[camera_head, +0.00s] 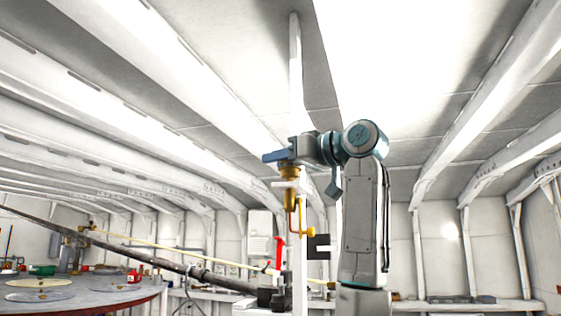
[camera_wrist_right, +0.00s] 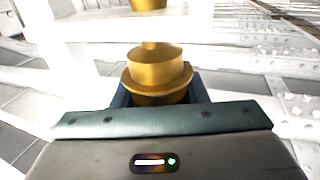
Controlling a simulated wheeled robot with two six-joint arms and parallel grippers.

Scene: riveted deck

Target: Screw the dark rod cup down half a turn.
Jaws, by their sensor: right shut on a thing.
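A brass-coloured cup with a stepped top and a wide flange (camera_wrist_right: 157,72) is between the blue fingers of my right gripper (camera_wrist_right: 159,94), which is shut on it. In the head view the cup (camera_head: 289,171) shows just below the right gripper (camera_head: 280,156), above a small white bracket on a white post (camera_head: 296,70). It looks gold rather than dark here. Its lower side and thread are hidden. A brass part (camera_head: 290,200) hangs below the bracket. My left gripper is not in view.
A long dark rod (camera_head: 165,258) slants across the lower left, beside a round table (camera_head: 120,292) with discs and small items. A red-handled part (camera_head: 279,248) and a yellow fitting (camera_head: 308,231) are near the post. White ribs run overhead.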

